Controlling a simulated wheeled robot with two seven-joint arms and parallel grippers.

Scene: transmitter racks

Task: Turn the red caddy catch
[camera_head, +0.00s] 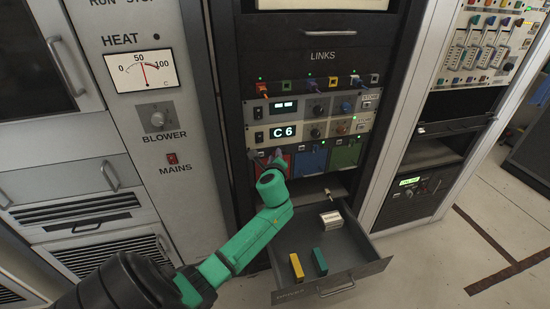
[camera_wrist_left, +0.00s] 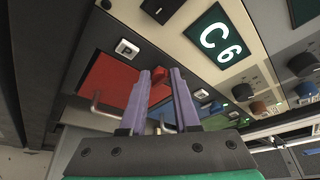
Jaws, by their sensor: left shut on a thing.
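The red caddy (camera_head: 286,159) sits in the rack below the C6 unit, at the left of a row with a blue caddy (camera_head: 313,160) and a green caddy (camera_head: 345,155). My left arm partly covers it in the head view. In the left wrist view the red caddy face (camera_wrist_left: 112,82) fills the area left of the fingers. My left gripper (camera_head: 266,156) is at the red caddy's front. Its purple fingers (camera_wrist_left: 160,80) are shut on the small red catch (camera_wrist_left: 157,76), which shows only partly between them. The catch's exact angle is hard to tell. My right gripper is not in view.
A grey wire handle (camera_wrist_left: 96,106) sticks out left of the fingers. Below, an open drawer (camera_head: 360,268) holds a yellow block (camera_head: 296,267), a teal block (camera_head: 320,262) and a pale ribbed block (camera_head: 331,219). Patch cables (camera_head: 262,88) hang above.

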